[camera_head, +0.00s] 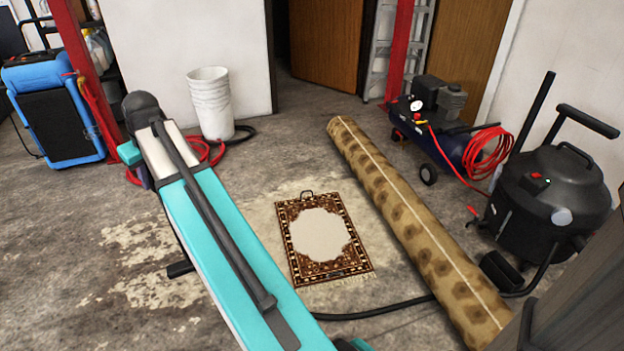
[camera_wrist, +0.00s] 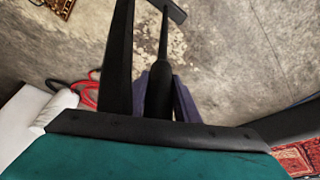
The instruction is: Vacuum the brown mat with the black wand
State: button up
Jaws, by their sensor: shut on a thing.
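The brown mat (camera_head: 318,237) lies flat on the concrete floor, with a patterned border, a cream centre and fringe at its near end. A corner of the mat (camera_wrist: 62,7) shows at the top left of the wrist view. My gripper (camera_wrist: 148,85) is shut on the black wand (camera_wrist: 164,55), whose crosswise head points away, over bare floor in that view. In the head view my arm hides the gripper and most of the wand; a dark end, probably the wand's head (camera_head: 181,269), shows left of the arm, apart from the mat.
A rolled tan rug (camera_head: 415,225) lies right of the mat. A black vacuum (camera_head: 552,195) stands at the right, and a black hose (camera_head: 385,308) crosses the floor. A compressor (camera_head: 435,125) and white buckets (camera_head: 211,105) stand behind. The floor left of the mat is clear.

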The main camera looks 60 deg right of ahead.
jog(key=s+d+f+b, duration=0.15)
jog(key=d+f, duration=0.25)
jog(key=d, duration=0.5)
jog(key=s+d+f+m, duration=0.15)
jog(key=d+f, duration=0.25)
jog(key=d, duration=0.5)
jog(key=s+d+f+b, duration=0.15)
jog(key=d+f, duration=0.25)
jog(key=d, duration=0.6)
jog(key=s+d+f, duration=0.6)
jog(key=s+d, duration=0.2)
jog(key=d, duration=0.3)
jog(key=s+d+f+h+b, duration=0.1)
jog(key=s+d+f, duration=0.5)
jog(key=s+d, duration=0.3)
jog(key=shift+s+d+m, duration=0.3)
jog(key=shift+d+m, duration=0.15)
jog(key=shift+d, duration=0.75)
jog(key=shift+f, duration=0.1)
jog(key=shift+f+b, duration=1.8)
jog(key=shift+f, duration=0.55)
jog(key=shift+w, duration=0.1)
